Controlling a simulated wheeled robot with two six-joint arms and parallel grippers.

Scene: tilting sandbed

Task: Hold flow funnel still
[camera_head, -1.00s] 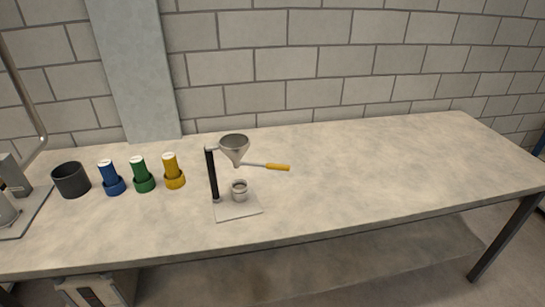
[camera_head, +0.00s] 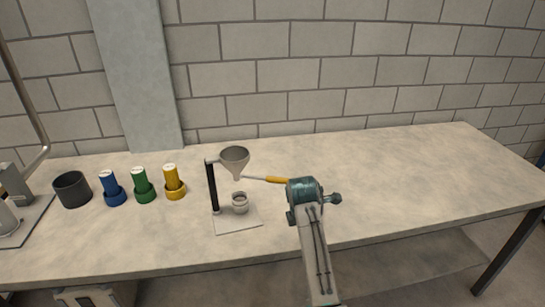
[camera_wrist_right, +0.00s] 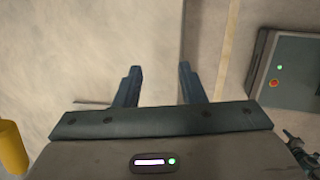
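The grey funnel (camera_head: 234,158) sits in a stand with a black post (camera_head: 212,187) on a light base plate (camera_head: 236,226). A small cup (camera_head: 240,203) stands below its spout. A thin rod with a yellow handle (camera_head: 278,180) sticks out to the right below the funnel. My right arm reaches in from the bottom of the head view, its wrist at the handle's right end; the fingertips are hidden there. In the right wrist view my right gripper (camera_wrist_right: 160,78) is open, with nothing visible between its fingers. My left gripper is not in view.
Blue (camera_head: 112,188), green (camera_head: 143,184) and yellow (camera_head: 173,182) containers stand left of the stand, beside a dark pot (camera_head: 72,190). A metal apparatus is at the far left. The right half of the table (camera_head: 420,175) is clear. A grey control box (camera_wrist_right: 285,70) shows in the wrist view.

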